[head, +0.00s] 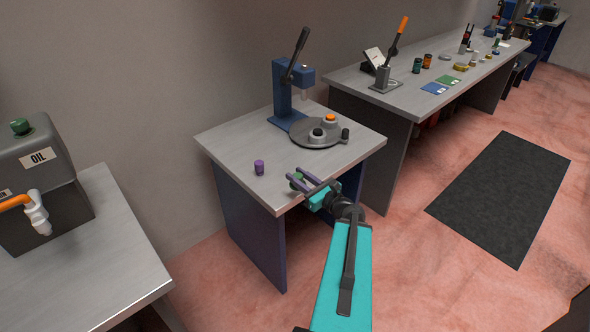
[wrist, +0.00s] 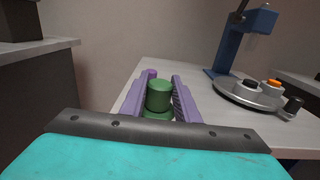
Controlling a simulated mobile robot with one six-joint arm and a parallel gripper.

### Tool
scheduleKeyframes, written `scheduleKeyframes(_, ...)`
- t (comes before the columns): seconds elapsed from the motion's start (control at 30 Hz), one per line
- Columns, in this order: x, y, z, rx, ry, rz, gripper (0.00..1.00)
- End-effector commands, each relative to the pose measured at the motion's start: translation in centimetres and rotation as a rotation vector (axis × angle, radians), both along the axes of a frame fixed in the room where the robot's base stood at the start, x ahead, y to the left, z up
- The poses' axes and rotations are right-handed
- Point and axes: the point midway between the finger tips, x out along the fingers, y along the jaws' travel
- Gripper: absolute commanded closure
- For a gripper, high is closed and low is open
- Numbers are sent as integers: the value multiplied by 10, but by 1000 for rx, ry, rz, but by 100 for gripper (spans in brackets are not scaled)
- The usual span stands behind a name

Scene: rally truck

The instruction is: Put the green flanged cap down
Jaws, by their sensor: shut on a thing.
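The green flanged cap (wrist: 159,95) is between the two purple fingers of my gripper (wrist: 159,100) in the wrist view, its wider flange at the bottom. My gripper is shut on it. In the head view my gripper (head: 308,183) is at the front edge of the small grey table (head: 225,135), and only a bit of the green cap (head: 297,177) shows between the fingers. I cannot tell whether the cap touches the table top.
A purple cylinder (head: 259,167) stands on the table left of my gripper. Behind are a round grey plate (head: 302,138) with black and orange-topped pieces, and a blue press (head: 283,95). Bare table top lies between the cylinder and the plate. An oil tank (head: 40,175) stands at left.

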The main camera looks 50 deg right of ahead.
Motion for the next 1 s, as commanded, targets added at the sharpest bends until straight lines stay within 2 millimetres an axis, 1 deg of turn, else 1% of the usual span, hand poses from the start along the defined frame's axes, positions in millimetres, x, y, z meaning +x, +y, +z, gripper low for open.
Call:
scheduleKeyframes(0.37,-4,-8,-2,-1,-1,-10,98)
scheduleKeyframes(1.0,7,-19,-6,-2,0,-9,98)
